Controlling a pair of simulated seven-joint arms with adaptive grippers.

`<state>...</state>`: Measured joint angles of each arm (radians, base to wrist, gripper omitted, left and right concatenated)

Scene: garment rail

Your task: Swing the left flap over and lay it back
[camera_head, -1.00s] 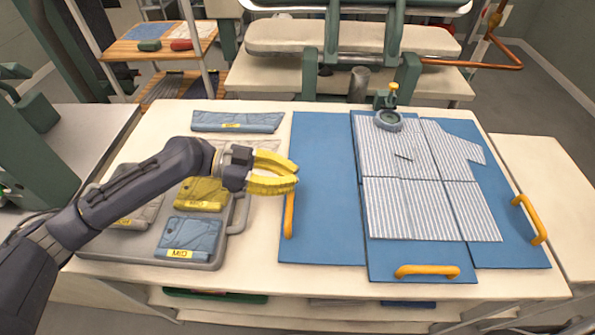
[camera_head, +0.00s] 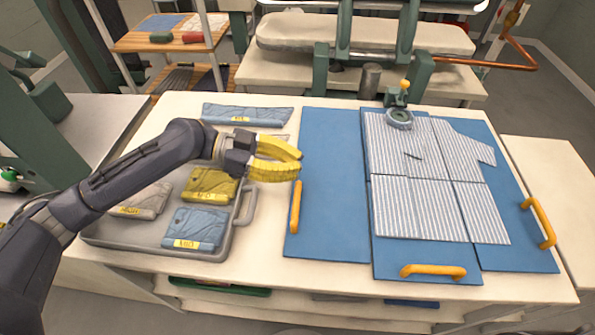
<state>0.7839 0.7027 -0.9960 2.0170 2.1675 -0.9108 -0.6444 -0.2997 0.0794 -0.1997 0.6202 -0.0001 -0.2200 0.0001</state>
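The blue folding board lies flat on the white table, with a left flap (camera_head: 330,190), a middle panel and a right flap. The left flap has an orange handle (camera_head: 296,207) along its left edge. A striped shirt (camera_head: 425,170) lies over the middle panel and the right flap; the left flap is bare. My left gripper (camera_head: 299,162) has yellow fingers, spread apart with nothing between them. It appears above the left edge of the left flap, just beyond the handle in the picture, and apart from it. My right gripper is not in view.
A grey tray (camera_head: 160,247) with folded, labelled garments stands left of the board, under my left arm. A round grey object (camera_head: 399,119) sits at the shirt's collar. Orange handles are also on the middle panel (camera_head: 433,271) and right flap (camera_head: 539,222). A press stands behind.

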